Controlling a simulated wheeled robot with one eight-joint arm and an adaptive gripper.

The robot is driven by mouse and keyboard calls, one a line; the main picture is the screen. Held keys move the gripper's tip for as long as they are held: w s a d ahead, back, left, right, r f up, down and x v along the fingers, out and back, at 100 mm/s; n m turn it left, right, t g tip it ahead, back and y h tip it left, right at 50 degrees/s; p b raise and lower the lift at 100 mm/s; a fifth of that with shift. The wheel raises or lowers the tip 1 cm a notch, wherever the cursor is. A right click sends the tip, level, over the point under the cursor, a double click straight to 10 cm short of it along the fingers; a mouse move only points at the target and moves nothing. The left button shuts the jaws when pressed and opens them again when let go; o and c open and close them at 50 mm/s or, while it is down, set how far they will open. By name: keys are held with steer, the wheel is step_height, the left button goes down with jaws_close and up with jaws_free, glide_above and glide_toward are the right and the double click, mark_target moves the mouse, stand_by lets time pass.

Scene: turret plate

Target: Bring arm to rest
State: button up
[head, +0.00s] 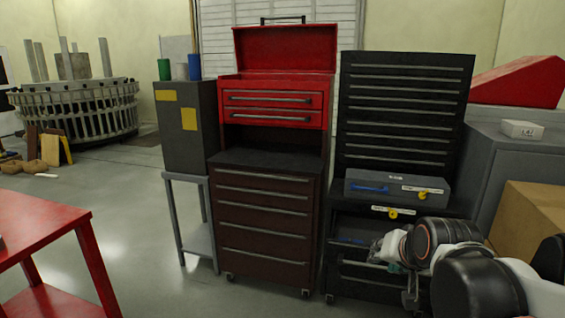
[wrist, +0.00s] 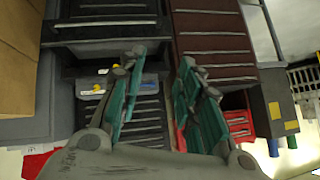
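My arm reaches in from the lower right of the head view. Its end, my gripper (head: 392,252), is in front of the lower part of the black tool cabinet (head: 405,95), and my arm links partly hide it. In the wrist view my gripper (wrist: 160,65) shows two green-padded fingers standing apart, with nothing between them. The wrist picture is upside down compared with the head view. I cannot tell whether a finger touches the cabinet.
A grey case (head: 365,198) with a blue handle sits on the black cabinet's ledge. A red-topped tool chest (head: 268,190) stands left of it. A cardboard box (head: 535,215) is at right, close to my arm. A red table (head: 40,225) is at left; open floor lies between.

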steer(key=s+a+f+n+g, duration=0.2)
steer(key=s+a+f+n, duration=0.1)
steer(key=s, duration=1.4)
steer(key=shift+s+f+n, duration=0.15)
steer(key=shift+s+n, duration=0.05)
steer(key=shift+n, duration=0.6)
steer(key=shift+w, duration=0.1)
